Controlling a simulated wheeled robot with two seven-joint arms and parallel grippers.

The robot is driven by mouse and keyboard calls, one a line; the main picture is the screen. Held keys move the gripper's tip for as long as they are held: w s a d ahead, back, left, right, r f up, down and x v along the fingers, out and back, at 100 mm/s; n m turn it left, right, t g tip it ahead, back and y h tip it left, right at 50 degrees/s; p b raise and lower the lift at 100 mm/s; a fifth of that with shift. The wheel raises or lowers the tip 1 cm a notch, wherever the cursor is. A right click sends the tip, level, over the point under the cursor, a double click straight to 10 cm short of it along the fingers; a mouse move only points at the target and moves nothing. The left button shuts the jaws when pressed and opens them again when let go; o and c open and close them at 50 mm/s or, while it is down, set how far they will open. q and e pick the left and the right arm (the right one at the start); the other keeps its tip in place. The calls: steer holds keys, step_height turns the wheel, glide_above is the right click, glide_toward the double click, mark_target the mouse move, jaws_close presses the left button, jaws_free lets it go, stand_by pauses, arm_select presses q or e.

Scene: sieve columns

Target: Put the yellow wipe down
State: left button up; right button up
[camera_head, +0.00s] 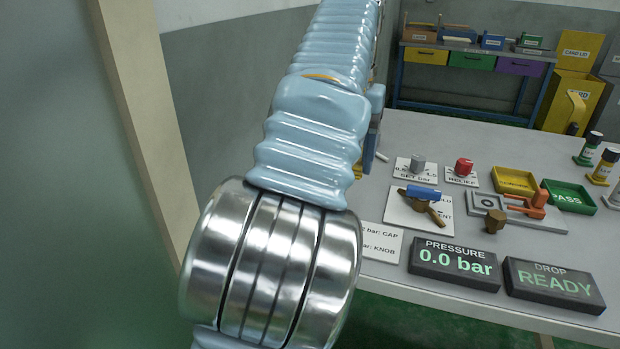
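I cannot make out a yellow wipe for certain. A small yellow patch (358,171) shows at the right edge of my arm, mostly hidden behind it, and I cannot tell what it is. One of my arms, pale blue with a silver joint, fills the middle of the head view and hides the left part of the grey table (450,140). No gripper fingers of mine can be made out.
The table holds a blue-handled valve (422,193), a red knob (463,167), a grey knob (417,163), yellow (516,181) and green (569,196) trays, a pressure display (454,263) reading 0.0 bar and a READY display (553,285). A workbench (470,62) stands behind.

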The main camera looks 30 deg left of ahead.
arm_select(q)
steer(key=w+a+f+p, duration=0.1)
steer(key=w+a+f, duration=0.7)
steer(key=shift+w+a+f, duration=0.3)
steer(key=shift+a, duration=0.05)
steer(key=shift+w+a+f, duration=0.1)
steer(key=shift+f, duration=0.1)
steer(key=shift+w+a+f, duration=0.1)
steer(key=shift+f, duration=0.8)
steer(key=shift+w+a+f, duration=0.1)
steer(key=shift+f, duration=0.8)
steer(key=shift+f, duration=0.15)
steer(key=o, duration=1.1)
